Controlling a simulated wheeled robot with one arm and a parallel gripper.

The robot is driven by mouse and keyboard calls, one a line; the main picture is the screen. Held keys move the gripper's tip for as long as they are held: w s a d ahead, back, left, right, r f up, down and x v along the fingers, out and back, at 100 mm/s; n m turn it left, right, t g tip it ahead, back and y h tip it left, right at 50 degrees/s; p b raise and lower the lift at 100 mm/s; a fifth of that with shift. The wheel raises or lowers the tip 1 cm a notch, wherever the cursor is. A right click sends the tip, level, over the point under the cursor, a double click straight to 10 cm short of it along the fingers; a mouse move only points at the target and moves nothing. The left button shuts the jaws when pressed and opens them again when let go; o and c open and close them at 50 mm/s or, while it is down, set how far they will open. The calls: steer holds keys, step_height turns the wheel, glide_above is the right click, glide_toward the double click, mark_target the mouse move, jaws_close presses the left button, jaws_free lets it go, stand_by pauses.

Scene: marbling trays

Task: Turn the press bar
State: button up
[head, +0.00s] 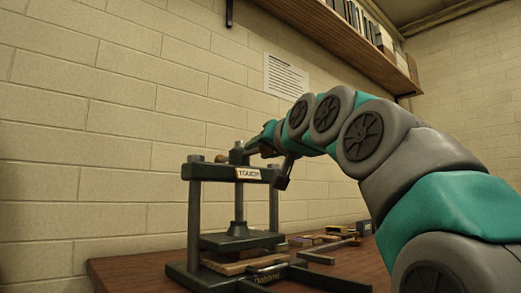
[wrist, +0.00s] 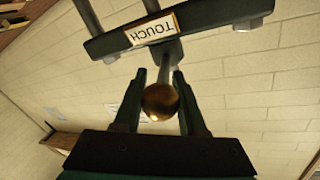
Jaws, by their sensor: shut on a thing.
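The dark green press (head: 210,172) stands on the table, with a "TOUCH" label on its top beam; the beam also shows in the wrist view (wrist: 205,20). Its upright screw (head: 239,205) runs down to a flat plate (head: 240,240) above a wooden board. The press bar ends in a brass-coloured ball (wrist: 160,101), seen between my fingers in the wrist view. Another ball (head: 220,158) shows left of the screw top in the head view. My gripper (wrist: 160,78) is shut on the bar by its ball end. Most of the bar is hidden.
Small boxes and blocks (head: 308,240) lie on the brown table (head: 130,270) right of the press. A brick wall stands close behind, with a paper sheet (head: 286,77) and a wooden shelf (head: 330,32) above my arm.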

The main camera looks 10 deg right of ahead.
jaws_close()
stand_by(0.8)
